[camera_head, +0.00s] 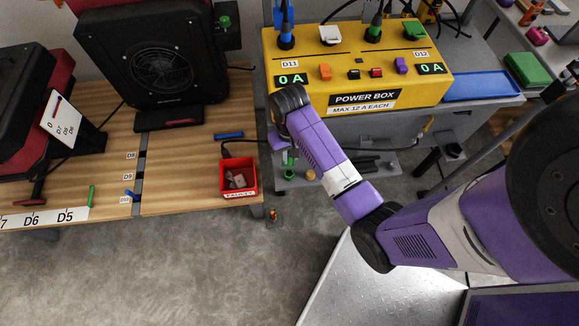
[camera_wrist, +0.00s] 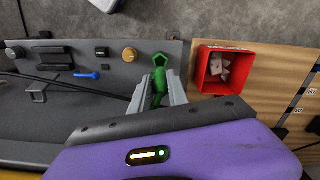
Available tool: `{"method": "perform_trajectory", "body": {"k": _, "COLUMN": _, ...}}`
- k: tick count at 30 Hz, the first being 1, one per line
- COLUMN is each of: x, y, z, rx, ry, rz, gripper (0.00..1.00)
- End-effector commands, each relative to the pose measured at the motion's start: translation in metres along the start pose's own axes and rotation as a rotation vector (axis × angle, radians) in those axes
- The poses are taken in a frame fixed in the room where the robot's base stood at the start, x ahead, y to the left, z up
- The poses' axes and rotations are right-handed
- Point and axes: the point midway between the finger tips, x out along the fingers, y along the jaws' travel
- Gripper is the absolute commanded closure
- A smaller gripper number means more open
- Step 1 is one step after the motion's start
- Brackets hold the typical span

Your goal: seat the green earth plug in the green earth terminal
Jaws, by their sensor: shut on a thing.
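The green earth plug (camera_wrist: 158,86) is between the two grey fingers of my gripper (camera_wrist: 157,98) in the wrist view. My gripper is shut on it, and its far end widens into an angular green head. In the head view the plug (camera_head: 289,168) shows as a small green piece below my gripper (camera_head: 283,152), which my arm partly hides. A round green fitting (camera_head: 224,21) stands on a dark box beside the black fan unit, well away from my gripper. I cannot tell for sure whether it is the green earth terminal.
A red bin (camera_head: 238,177) with small pieces stands on the wooden bench, close beside my gripper. A grey shelf (camera_wrist: 95,110) with small fittings lies below it. The yellow power box (camera_head: 357,65) with plugs and cables stands behind my arm.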

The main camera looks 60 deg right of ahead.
Motion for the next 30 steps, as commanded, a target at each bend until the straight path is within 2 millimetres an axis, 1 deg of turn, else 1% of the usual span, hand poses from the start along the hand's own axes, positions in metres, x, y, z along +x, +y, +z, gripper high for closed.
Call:
{"method": "perform_trajectory", "body": {"k": 1, "x": 0.013, "y": 0.001, "z": 0.001, "rx": 0.001, "ry": -0.004, "rz": 0.001, "gripper": 1.00}}
{"method": "perform_trajectory", "body": {"k": 4, "x": 0.030, "y": 0.000, "z": 0.001, "rx": 0.001, "ry": -0.003, "rz": 0.000, "gripper": 1.00}}
{"method": "perform_trajectory", "body": {"k": 6, "x": 0.039, "y": 0.000, "z": 0.000, "rx": 0.000, "ry": -0.003, "rz": 0.000, "gripper": 1.00}}
{"method": "perform_trajectory", "body": {"k": 11, "x": 0.050, "y": 0.000, "z": 0.000, "rx": 0.000, "ry": -0.002, "rz": 0.000, "gripper": 1.00}}
{"method": "perform_trajectory", "body": {"k": 15, "x": 0.069, "y": 0.000, "z": 0.000, "rx": 0.001, "ry": -0.002, "rz": 0.000, "gripper": 1.00}}
{"method": "perform_trajectory", "body": {"k": 18, "x": 0.080, "y": 0.000, "z": 0.000, "rx": 0.001, "ry": -0.002, "rz": 0.000, "gripper": 1.00}}
{"method": "perform_trajectory", "body": {"k": 30, "x": 0.085, "y": 0.000, "z": 0.000, "rx": 0.000, "ry": 0.000, "rz": 0.000, "gripper": 1.00}}
